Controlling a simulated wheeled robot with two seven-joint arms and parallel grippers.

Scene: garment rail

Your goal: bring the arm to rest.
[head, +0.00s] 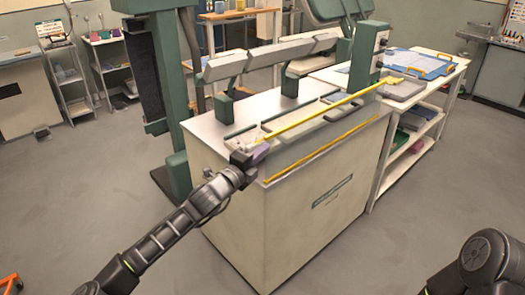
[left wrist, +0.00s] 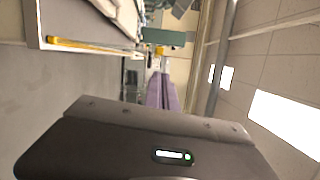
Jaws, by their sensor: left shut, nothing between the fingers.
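My left gripper (head: 257,153) is shut and empty at the near left corner of the white-topped cabinet (head: 285,225). In the head view its fingers overlap the cabinet's corner; I cannot tell whether they touch it. In the left wrist view the shut purple fingers (left wrist: 162,92) point away from the camera with nothing between them. My left arm reaches in from the bottom left. Part of my right arm shows at the bottom right, but its gripper is out of view.
A yellow bar (head: 315,117) runs above the cabinet top, and a yellow strip (head: 325,149) lines its front edge. Grey padded bars (head: 265,58) stand on it. A white shelf table (head: 415,130) adjoins at the right.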

